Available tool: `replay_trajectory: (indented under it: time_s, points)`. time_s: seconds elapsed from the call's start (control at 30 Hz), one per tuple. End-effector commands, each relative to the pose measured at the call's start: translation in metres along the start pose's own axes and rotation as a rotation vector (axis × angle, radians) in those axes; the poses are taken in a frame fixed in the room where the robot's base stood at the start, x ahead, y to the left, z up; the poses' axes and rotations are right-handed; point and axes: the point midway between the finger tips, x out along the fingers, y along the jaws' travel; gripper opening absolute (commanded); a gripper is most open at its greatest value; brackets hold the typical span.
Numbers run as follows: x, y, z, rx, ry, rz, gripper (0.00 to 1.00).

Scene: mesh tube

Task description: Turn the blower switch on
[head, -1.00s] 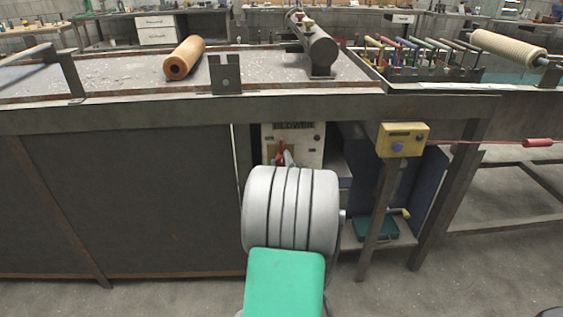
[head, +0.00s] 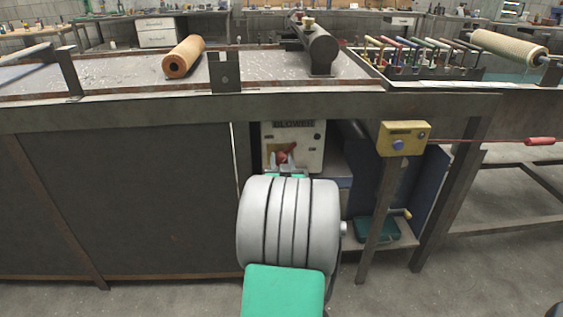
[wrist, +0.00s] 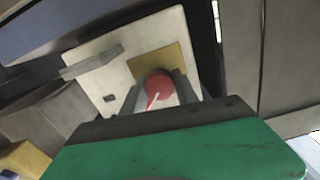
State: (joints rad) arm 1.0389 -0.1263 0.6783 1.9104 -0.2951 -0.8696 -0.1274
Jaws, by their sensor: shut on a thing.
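The blower box (head: 304,143) is a pale panel labelled BLOWER under the bench. Its red round switch (head: 282,157) sits on a tan plate on the panel's lower left. The lower part of the panel is hidden behind my arm in the head view.
The bench edge (head: 180,112) runs above the panel. A yellow box (head: 404,138) with a blue button is on a post to the right. A dark metal cabinet side (head: 130,200) stands left. A green case (head: 376,229) lies on the low shelf.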

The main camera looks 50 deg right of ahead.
Motion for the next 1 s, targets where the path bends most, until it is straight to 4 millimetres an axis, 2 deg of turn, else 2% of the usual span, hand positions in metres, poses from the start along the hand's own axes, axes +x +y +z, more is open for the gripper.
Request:
replay_trajectory:
  time_s: [0.6, 1.0]
  points:
    - [0.0001, -0.0004, -0.0009, 0.564, 0.000, -0.002, 0.00]
    - [0.0003, -0.0004, -0.0011, 0.776, 0.001, -0.003, 0.00]
